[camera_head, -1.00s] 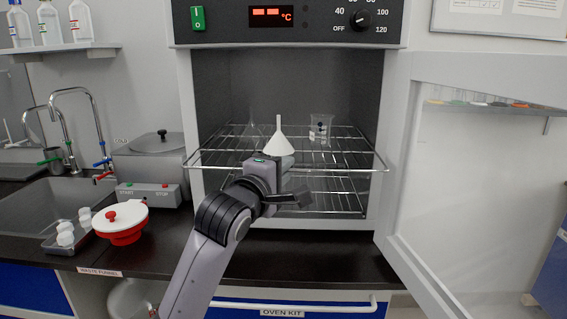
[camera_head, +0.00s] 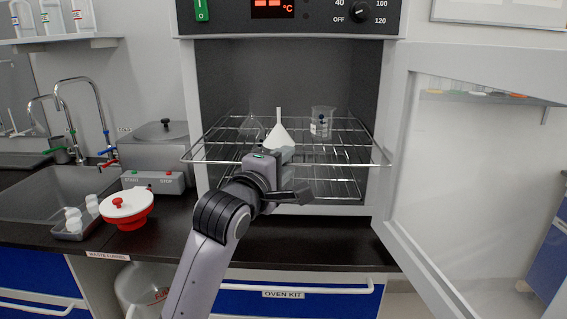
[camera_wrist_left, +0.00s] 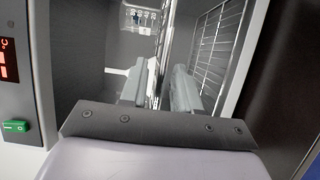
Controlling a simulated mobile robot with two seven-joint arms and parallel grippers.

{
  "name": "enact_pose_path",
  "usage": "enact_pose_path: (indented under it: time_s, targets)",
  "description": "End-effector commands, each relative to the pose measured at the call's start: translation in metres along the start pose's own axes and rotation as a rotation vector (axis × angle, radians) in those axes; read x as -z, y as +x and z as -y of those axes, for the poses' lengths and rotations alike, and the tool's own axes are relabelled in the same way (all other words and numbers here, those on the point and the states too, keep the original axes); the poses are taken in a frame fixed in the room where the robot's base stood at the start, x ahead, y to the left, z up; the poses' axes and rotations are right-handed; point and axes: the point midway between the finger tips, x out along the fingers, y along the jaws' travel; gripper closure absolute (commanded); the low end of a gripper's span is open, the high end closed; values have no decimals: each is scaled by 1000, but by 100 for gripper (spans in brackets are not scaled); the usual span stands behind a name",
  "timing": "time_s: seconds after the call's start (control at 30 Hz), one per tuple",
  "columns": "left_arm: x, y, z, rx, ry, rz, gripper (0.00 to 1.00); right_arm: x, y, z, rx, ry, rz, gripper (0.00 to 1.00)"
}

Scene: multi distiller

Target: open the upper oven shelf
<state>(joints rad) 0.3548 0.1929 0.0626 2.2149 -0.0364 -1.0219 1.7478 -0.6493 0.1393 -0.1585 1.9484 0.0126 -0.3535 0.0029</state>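The upper oven shelf (camera_head: 345,163) is a wire rack that sticks out past the front of the oven (camera_head: 215,85). My left gripper (camera_head: 280,154) is at the middle of its front edge. In the left wrist view the two fingers (camera_wrist_left: 159,85) stand on either side of the shelf's front rim, close together, shut on it. The funnel's base is partly hidden by my gripper. My right gripper is not in view.
The oven door (camera_head: 398,150) stands wide open to the right. A lower rack (camera_head: 335,188) is inside the oven. A red and white pot (camera_head: 127,208), a tray of small white bottles (camera_head: 72,229) and a grey bath (camera_head: 150,150) are on the left of the counter (camera_head: 300,250).

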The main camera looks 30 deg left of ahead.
Motion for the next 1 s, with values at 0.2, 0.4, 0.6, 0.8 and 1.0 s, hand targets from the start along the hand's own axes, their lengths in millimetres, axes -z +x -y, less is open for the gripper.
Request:
enact_pose_path:
  time_s: [0.2,0.4,0.6,0.8,1.0]
  targets:
    - [0,0,0,0,0,0,68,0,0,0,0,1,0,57]
    - [0,-7,0,0,-2,1,68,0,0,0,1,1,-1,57]
    - [0,-32,1,0,-3,1,68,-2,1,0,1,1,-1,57]
    - [0,-58,1,0,-3,1,68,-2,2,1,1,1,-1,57]
    - [0,-70,0,0,0,0,68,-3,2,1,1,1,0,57]
